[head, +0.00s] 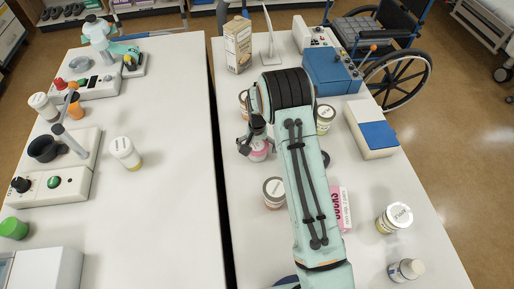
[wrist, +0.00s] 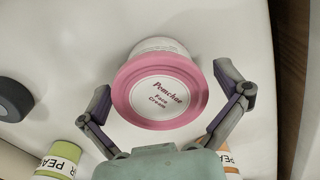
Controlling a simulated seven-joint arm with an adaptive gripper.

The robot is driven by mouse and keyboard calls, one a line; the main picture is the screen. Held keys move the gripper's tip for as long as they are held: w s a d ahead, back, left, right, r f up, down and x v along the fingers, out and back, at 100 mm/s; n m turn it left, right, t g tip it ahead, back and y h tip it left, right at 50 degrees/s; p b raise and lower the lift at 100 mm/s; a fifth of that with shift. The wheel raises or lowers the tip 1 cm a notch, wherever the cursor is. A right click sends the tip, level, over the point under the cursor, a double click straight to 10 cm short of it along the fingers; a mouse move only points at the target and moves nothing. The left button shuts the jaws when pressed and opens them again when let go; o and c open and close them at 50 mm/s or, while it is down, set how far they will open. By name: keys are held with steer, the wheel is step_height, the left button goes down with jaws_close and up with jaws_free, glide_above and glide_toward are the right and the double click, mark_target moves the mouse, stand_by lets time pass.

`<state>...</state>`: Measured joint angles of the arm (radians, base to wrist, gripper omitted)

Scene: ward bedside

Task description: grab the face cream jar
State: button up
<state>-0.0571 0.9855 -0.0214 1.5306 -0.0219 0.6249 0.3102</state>
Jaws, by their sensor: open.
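The face cream jar (wrist: 160,92) has a pink lid with a white label reading "Face Cream" and a pale body. In the wrist view it is between the two fingers of my open gripper (wrist: 170,110), with a gap on each side. In the head view the jar (head: 258,152) is on the right table, partly hidden under my gripper (head: 250,143). The fingers do not appear to touch it.
Lidded jars stand close by, one nearer (head: 274,192) and one to the right (head: 325,118). In the wrist view, a green-labelled jar (wrist: 62,160) and a dark round thing (wrist: 12,100) lie left. A pink box (head: 340,208) is right of my arm.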

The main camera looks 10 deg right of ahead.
steer(key=c, duration=1.2)
